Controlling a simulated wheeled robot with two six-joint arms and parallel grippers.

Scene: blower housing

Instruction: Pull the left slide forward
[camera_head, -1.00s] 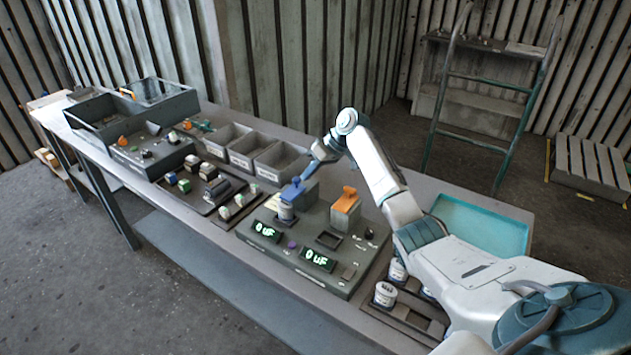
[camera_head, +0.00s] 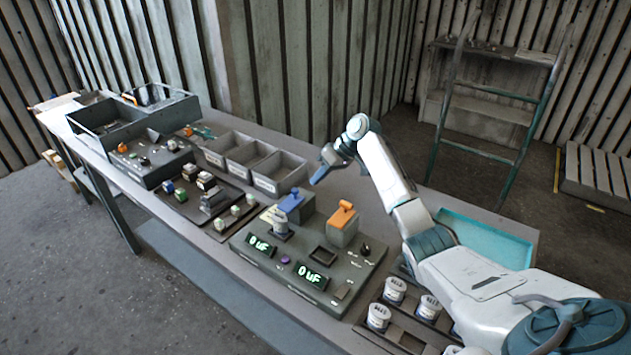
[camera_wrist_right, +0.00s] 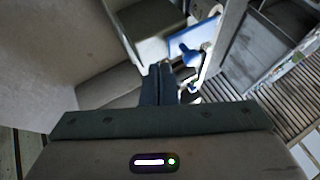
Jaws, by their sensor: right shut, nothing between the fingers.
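The blue left slide (camera_head: 291,199) sits on a grey block on the grey test box (camera_head: 320,255), tilted toward the front. My left gripper is not in view.
Two green displays (camera_head: 312,275) read "0 uF". Grey bins (camera_head: 270,170) stand behind on the left, and a tray of small parts (camera_head: 205,198) is left of the box. A teal tray (camera_head: 485,240) lies behind my arm.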

